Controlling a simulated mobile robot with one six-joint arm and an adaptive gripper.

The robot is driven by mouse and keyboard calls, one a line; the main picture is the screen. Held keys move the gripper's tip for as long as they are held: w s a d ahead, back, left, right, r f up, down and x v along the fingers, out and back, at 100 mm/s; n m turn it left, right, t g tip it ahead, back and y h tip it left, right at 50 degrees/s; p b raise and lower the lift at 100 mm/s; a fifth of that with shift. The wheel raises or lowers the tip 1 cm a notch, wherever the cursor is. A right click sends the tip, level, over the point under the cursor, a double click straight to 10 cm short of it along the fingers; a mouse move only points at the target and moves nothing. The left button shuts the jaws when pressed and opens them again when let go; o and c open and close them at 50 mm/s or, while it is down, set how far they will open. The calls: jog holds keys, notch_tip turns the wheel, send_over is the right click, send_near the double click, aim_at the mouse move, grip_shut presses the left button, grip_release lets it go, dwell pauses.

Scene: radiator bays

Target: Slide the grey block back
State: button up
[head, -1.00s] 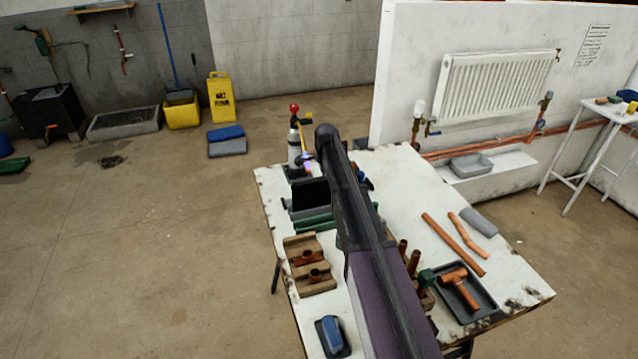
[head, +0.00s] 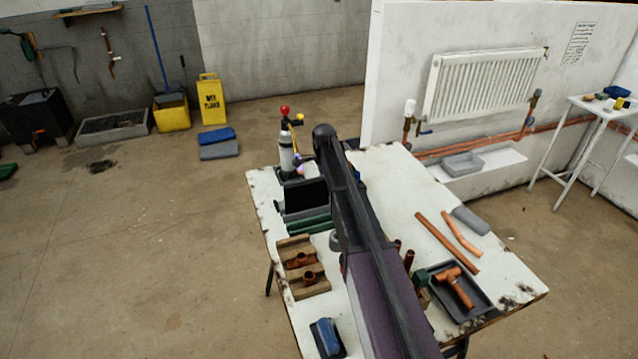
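A grey block (head: 471,220) lies flat on the right part of the white worktable (head: 395,190), beside the copper pipes. Another grey block (head: 219,151) lies on the floor beyond the table, with a blue one (head: 217,135) against its far side. I cannot tell which is the task's block. My arm crosses the middle of the picture over the table. My gripper does not show; the arm may hide it.
Two copper pipes (head: 447,242) lie left of the table's grey block. A dark tray (head: 465,297) with a copper tee is nearer. Wooden blocks with copper fittings (head: 303,268), a blue-topped item (head: 327,338) and a bottle (head: 286,150) stand left of my arm. A radiator wall rises behind.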

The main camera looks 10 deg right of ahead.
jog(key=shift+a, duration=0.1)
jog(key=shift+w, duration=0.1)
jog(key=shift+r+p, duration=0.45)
jog(key=shift+p, duration=0.1)
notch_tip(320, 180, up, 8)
jog(key=p, duration=0.8)
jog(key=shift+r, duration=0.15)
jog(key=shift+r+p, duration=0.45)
jog(key=shift+p, duration=0.1)
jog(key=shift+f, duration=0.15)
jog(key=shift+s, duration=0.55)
